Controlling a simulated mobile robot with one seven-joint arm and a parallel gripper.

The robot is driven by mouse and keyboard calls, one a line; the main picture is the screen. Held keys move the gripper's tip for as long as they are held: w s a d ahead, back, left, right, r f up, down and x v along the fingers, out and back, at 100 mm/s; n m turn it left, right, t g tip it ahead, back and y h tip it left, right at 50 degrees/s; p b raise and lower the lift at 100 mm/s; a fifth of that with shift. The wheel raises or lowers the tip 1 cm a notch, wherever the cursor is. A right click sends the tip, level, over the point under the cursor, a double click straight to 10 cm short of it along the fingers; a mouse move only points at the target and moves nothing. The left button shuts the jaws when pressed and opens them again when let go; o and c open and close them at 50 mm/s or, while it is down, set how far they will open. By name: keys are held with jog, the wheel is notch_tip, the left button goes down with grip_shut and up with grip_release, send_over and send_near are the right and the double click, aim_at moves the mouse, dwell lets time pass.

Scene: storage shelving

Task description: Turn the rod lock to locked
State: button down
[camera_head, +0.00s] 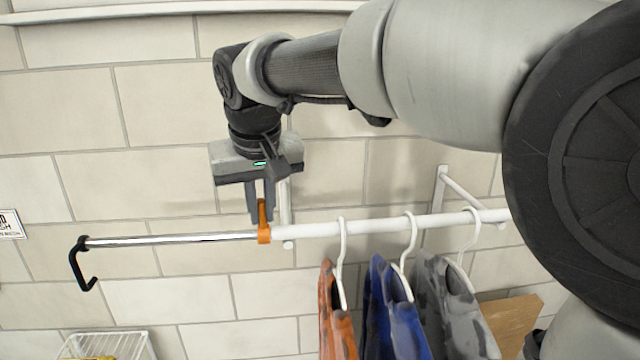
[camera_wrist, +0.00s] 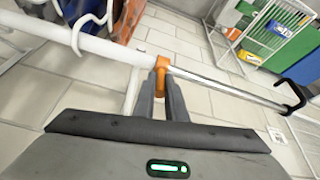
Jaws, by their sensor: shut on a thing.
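The rod (camera_head: 380,225) is a white tube with a thinner chrome section (camera_head: 170,239) reaching left to a black hook (camera_head: 80,264). The rod lock (camera_head: 264,236) is an orange collar with a small lever, where the white tube meets the chrome section. The lever points up in the head view. My gripper (camera_head: 262,214) comes down from above, its two dark fingers closed on the lever. In the wrist view the orange lock (camera_wrist: 161,65) sits between the fingertips, with the chrome section to its right. The fingers partly hide the lever.
Orange, blue and grey garments (camera_head: 395,305) hang on white hangers (camera_head: 408,240) right of the lock. White wall brackets (camera_head: 442,195) carry the rod. A wire basket (camera_head: 110,345) stands lower left.

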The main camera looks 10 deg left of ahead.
jog(key=shift+w+a+g+h+p, duration=0.1)
jog(key=shift+w+g+h+p, duration=0.1)
jog(key=shift+w+g, duration=0.35)
jog(key=shift+w+a+g+h+p, duration=0.1)
jog(key=shift+w+g+h+p, duration=0.1)
jog(key=shift+g, duration=0.55)
jog(key=c, duration=1.8)
grip_release()
jog(key=r, duration=0.3)
jog(key=s+r, duration=0.1)
jog(key=r, duration=0.6)
jog(key=shift+s+d+r, duration=0.2)
jog(key=shift+d+r, duration=0.15)
jog(key=shift+s+d+r, duration=0.15)
jog(key=shift+r, duration=0.45)
